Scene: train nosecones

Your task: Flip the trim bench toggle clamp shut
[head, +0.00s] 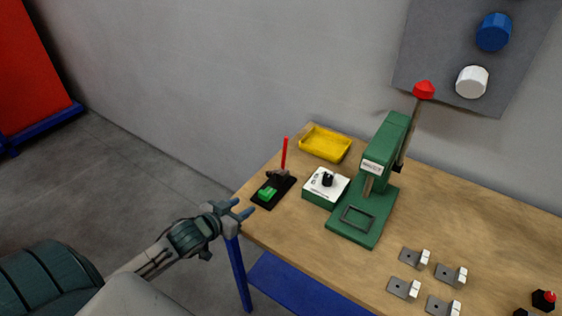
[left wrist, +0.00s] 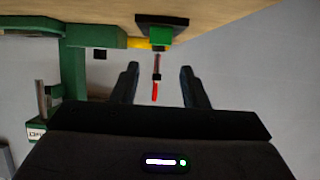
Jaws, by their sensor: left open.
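The toggle clamp (head: 279,176) sits on a black base near the left end of the wooden bench. Its red handle (head: 285,153) stands upright, and a green block (head: 267,193) lies at the front of the base. My left gripper (head: 243,210) is open and empty at the bench's left front edge, to the left of the clamp and apart from it. In the left wrist view the picture is upside down; the clamp's red handle (left wrist: 155,91) shows between the open fingers, farther off, with the green block (left wrist: 160,35) above. My right gripper is not in view.
A white-topped green box with a black knob (head: 325,187) stands right of the clamp. A green press (head: 372,190) with a red-tipped lever stands beyond it. A yellow tray (head: 326,144) lies behind. Several metal brackets (head: 414,258) lie at the front right.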

